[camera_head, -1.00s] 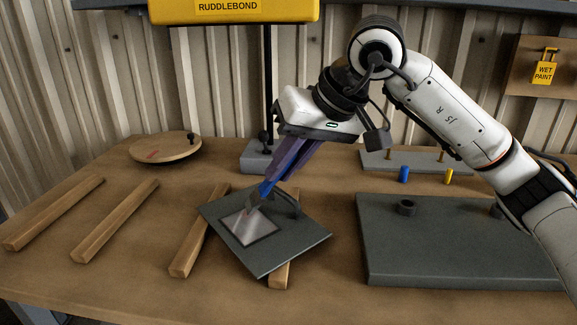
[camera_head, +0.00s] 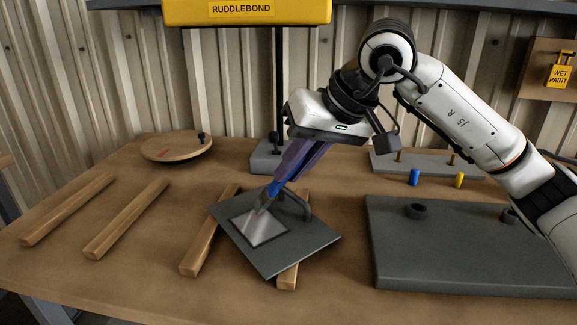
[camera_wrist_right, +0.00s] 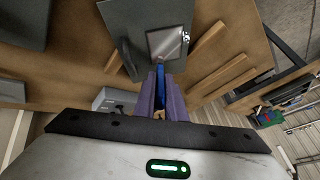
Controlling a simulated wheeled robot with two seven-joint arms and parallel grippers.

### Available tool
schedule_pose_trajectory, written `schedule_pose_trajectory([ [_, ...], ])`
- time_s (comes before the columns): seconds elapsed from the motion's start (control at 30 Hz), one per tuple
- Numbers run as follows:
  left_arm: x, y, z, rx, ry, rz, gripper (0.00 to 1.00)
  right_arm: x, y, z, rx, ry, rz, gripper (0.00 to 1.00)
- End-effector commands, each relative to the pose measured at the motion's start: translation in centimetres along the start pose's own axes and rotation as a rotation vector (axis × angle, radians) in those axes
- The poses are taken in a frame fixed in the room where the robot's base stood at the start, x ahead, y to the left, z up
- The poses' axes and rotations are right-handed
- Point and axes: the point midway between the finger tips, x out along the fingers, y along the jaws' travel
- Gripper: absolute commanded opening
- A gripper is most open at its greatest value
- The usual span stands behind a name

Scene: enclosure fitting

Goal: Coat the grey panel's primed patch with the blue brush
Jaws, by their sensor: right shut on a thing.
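The grey panel (camera_head: 302,244) lies turned at an angle across two wooden strips, with a dark handle (camera_head: 298,204) at its back edge. Its primed patch (camera_head: 262,230) is a pale, shiny square. My right gripper (camera_head: 283,178) is shut on the blue brush (camera_head: 272,190), whose handle slants down to the left. The grey brush tip is at the patch's back edge; whether it touches is hard to tell. The right wrist view also shows the brush (camera_wrist_right: 160,70) at the near edge of the patch (camera_wrist_right: 167,42) on the panel (camera_wrist_right: 128,28). My left gripper is out of view.
Loose wooden strips (camera_head: 127,218) and a round board (camera_head: 176,148) are at the left. A post base (camera_head: 266,157) stands behind the panel.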

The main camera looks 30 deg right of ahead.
Motion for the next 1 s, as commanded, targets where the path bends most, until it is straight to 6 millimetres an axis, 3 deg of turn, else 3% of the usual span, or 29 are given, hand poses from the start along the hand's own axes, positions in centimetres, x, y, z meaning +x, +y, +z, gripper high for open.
schedule_pose_trajectory([
  [0.57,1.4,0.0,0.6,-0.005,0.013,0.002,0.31,-0.9,0.7,2.4,0.000,-0.001,0.002,0.00],
  [1.0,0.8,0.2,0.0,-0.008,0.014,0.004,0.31,-0.4,0.3,1.1,0.002,-0.002,0.001,0.00],
])
